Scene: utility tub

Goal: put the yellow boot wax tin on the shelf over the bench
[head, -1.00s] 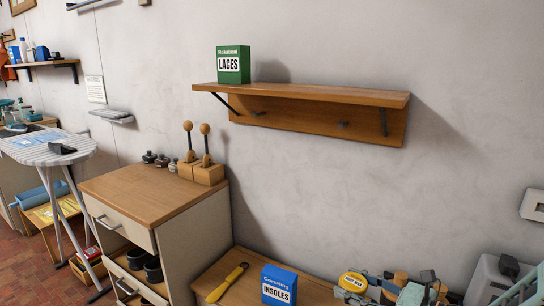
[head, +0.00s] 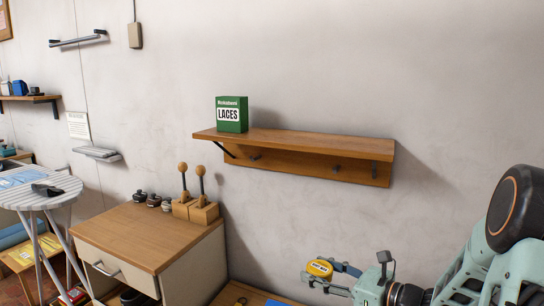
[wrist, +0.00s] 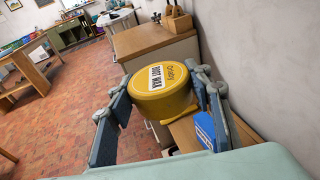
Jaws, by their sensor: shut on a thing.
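The yellow boot wax tin (head: 320,268) is held between the fingers of my gripper (head: 332,277), at the lower right of the head view. In the wrist view the round tin (wrist: 161,89) sits between the two fingers, its "BOOT WAX" label showing. The wooden shelf (head: 310,144) is on the wall above and behind my gripper. A green laces box (head: 232,115) stands upright on the shelf's left end, and the rest of its top is bare. The bench is mostly below the head view; a small part (head: 236,293) shows at the bottom edge.
A cabinet (head: 150,232) with two boot-tree-like wooden pieces (head: 204,210) and several small jars (head: 153,200) stands left of the bench. A blue insoles box (wrist: 205,130) is below the tin in the wrist view. The wall between shelf and gripper is clear.

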